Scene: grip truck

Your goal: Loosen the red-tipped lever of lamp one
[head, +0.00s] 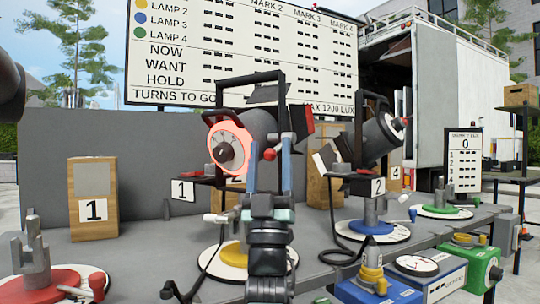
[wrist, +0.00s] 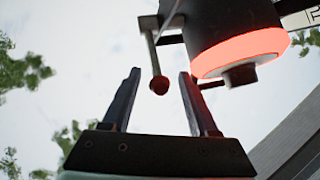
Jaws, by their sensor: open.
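The lamp tagged 1 (head: 232,140) has a glowing red-rimmed face and stands over a yellow-marked round base. Its lever shows a red ball tip (head: 269,154). In the wrist view, the red tip (wrist: 159,86) hangs at the end of a thin rod below a dark bracket, beside the glowing lamp (wrist: 238,45). My gripper (head: 270,138) is open and points up, with one finger on each side of the tip in the picture. In the wrist view, my gripper (wrist: 160,73) is empty, and the tip appears between its fingertips. I cannot tell whether they are level in depth.
A second lamp (head: 380,135), tagged 2, stands to the right over a blue base (head: 372,229). A red base (head: 55,281) with a grey post is at left. A wooden block marked 1 (head: 93,205) stands behind it. A large board (head: 240,50) rises at the back.

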